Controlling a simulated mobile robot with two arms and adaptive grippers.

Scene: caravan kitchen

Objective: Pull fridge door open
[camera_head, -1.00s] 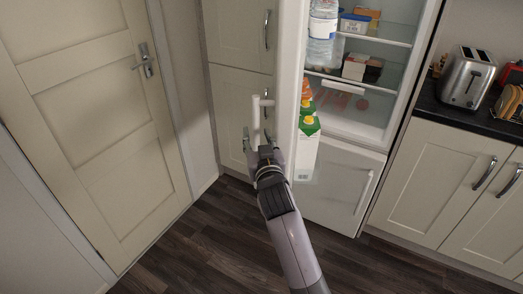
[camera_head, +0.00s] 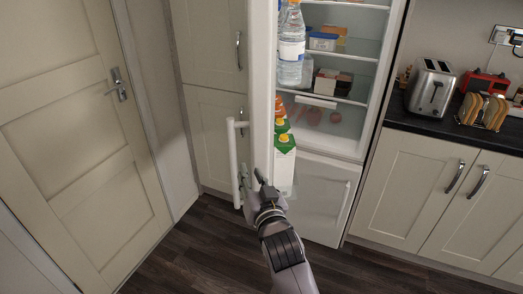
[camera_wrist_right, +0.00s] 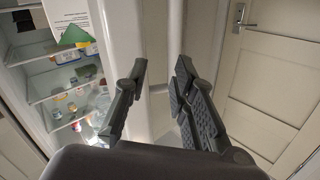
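The fridge door (camera_head: 262,95) stands open, seen nearly edge-on in the head view, with bottles and cartons on its inner side. Its white vertical handle (camera_head: 233,155) is on the outer face, left of the door edge. My right gripper (camera_head: 251,178) is at the lower part of the handle. In the right wrist view its two fingers (camera_wrist_right: 160,65) are spread, with the pale door and a vertical white bar beyond the gap. I cannot tell whether a finger touches the handle. My left gripper is not in view.
The fridge interior (camera_head: 335,75) shows shelves with food. A counter with a toaster (camera_head: 431,88) and toast rack (camera_head: 484,110) is at the right. A closed room door (camera_head: 75,140) is at the left. Tall cupboards (camera_head: 210,100) stand behind the fridge door. Dark floor (camera_head: 185,255) in front is clear.

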